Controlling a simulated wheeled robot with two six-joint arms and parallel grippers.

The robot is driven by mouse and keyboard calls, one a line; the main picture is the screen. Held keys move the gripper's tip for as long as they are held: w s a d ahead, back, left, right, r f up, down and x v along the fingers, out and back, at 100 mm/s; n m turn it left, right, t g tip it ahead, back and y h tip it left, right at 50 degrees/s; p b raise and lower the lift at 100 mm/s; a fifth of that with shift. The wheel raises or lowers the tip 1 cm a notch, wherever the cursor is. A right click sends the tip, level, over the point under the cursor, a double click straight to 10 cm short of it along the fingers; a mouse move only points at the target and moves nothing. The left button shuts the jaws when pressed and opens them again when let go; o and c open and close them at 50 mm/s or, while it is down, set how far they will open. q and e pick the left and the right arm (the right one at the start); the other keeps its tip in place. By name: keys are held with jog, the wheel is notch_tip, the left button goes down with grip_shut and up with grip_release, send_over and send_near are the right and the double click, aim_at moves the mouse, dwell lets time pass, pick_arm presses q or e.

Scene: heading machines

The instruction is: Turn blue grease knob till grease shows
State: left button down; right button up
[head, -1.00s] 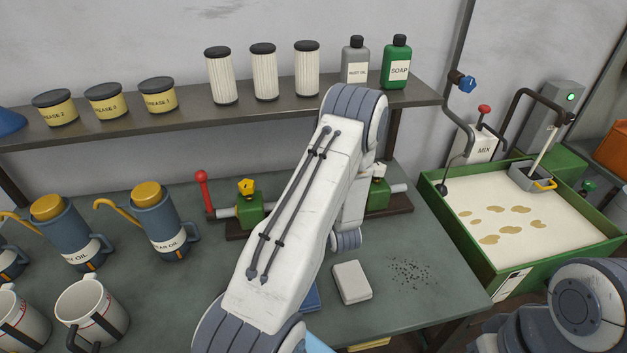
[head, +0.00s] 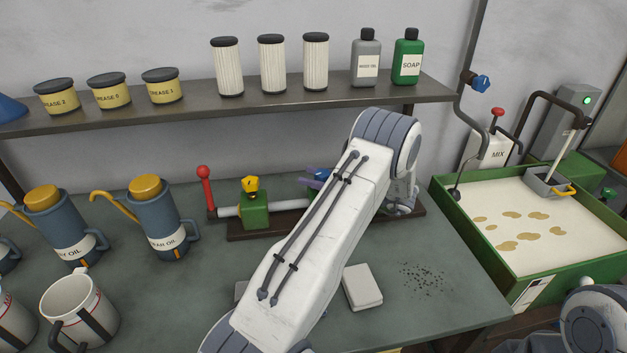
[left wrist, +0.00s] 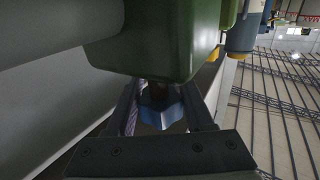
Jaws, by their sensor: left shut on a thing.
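In the left wrist view, a blue knob (left wrist: 162,112) sticks out of a green block (left wrist: 160,45) with a thick grey bar beside it. My left gripper (left wrist: 162,98) has one jaw on each side of the knob and is shut on it. The bench fixture shows a green block (head: 256,212) with a yellow knob (head: 250,185) and a red-ball lever (head: 204,185). I see no grease at the knob. My right gripper is out of view.
Blue oil cans (head: 157,225) and white mugs (head: 78,308) stand on the left of the bench. A white block (head: 362,288) and dark specks (head: 424,278) lie in front. The shelf (head: 440,90) holds tins, filters and bottles. A green tank (head: 515,292) stands at the right.

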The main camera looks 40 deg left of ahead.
pick_arm(q)
jog(key=shift+s+d+n+g+h+b, duration=0.1)
jog(key=shift+n+g+h+b, duration=0.45)
jog(key=shift+n+g, duration=0.55)
jog(key=shift+r+g, duration=0.1)
jog(key=shift+g, duration=0.2)
jog(key=shift+c, duration=1.4)
grip_release()
jog(key=shift+d, duration=0.3)
jog(key=b+v, duration=0.2)
jog(key=v, duration=0.5)
jog(key=shift+a, duration=0.1)
